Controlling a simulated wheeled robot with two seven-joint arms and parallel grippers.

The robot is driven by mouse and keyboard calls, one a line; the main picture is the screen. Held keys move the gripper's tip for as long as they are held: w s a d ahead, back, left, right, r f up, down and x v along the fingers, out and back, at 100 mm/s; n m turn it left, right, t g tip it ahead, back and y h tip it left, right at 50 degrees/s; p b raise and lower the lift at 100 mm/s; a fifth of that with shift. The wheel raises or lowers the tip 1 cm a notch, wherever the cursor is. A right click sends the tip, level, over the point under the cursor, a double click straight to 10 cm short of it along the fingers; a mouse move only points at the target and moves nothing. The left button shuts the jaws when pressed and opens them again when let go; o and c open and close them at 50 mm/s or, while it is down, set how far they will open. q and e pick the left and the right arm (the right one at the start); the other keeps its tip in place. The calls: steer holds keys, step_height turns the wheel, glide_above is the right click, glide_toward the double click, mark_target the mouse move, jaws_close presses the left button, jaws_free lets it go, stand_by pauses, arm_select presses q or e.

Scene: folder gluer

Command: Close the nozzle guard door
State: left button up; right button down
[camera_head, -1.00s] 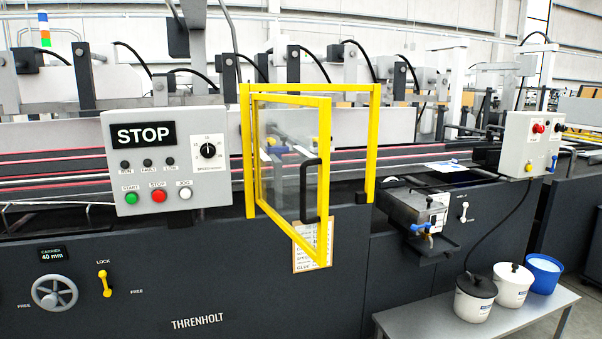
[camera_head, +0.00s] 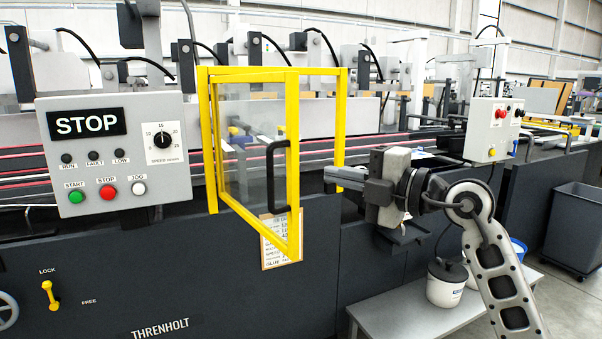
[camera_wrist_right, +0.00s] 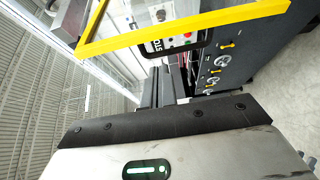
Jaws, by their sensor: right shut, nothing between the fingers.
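The nozzle guard door (camera_head: 293,150) is a clear pane in a yellow frame. It stands open, swung out toward me from the left post of the fixed yellow guard frame (camera_head: 341,110). A black bar handle (camera_head: 278,178) is on its free side. My right gripper (camera_head: 328,176) is shut and empty, to the right of the door and handle, pointing left with a gap between. In the right wrist view the door's yellow frame (camera_wrist_right: 190,27) crosses the top, beyond the dark fingers (camera_wrist_right: 168,86). My left gripper is out of view.
A control box (camera_head: 115,150) with a STOP display is left of the door. A grey glue unit, partly hidden by my right arm, is on the machine front. A low bench (camera_head: 400,312) with pots (camera_head: 445,285) stands lower right. A dark bin (camera_head: 580,230) is at the right.

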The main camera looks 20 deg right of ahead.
mark_target(294, 165)
steer(key=p+x, duration=0.1)
steer(key=x, duration=0.9)
steer(key=shift+d, duration=0.2)
steer(key=shift+d, duration=0.1)
